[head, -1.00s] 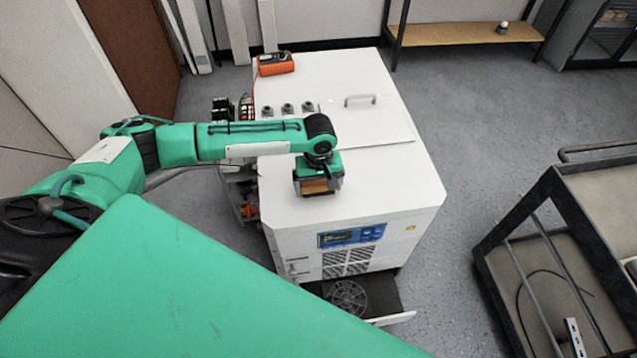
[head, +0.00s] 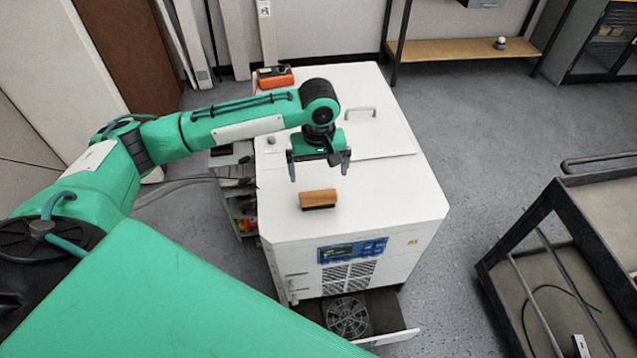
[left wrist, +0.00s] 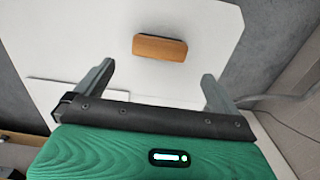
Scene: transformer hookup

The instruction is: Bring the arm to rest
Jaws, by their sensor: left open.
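My left gripper (head: 320,174) is open and empty above the white cabinet top (head: 385,190). Its two fingers point down and stand apart. A wooden-backed brush or block (head: 318,198) lies on the cabinet top just in front of the gripper and clear of it. In the left wrist view, the same wooden block (left wrist: 160,48) lies beyond the open fingertips (left wrist: 155,75), with white surface around it. My left arm reaches in from the left over the cabinet. My right gripper is not in view.
An orange meter (head: 274,77) sits at the cabinet's back left corner. A flat panel with a handle (head: 360,112) lies on the top. An open drawer with a fan grille (head: 347,316) juts out at the front. A dark cart (head: 560,200) stands at right, with floor between.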

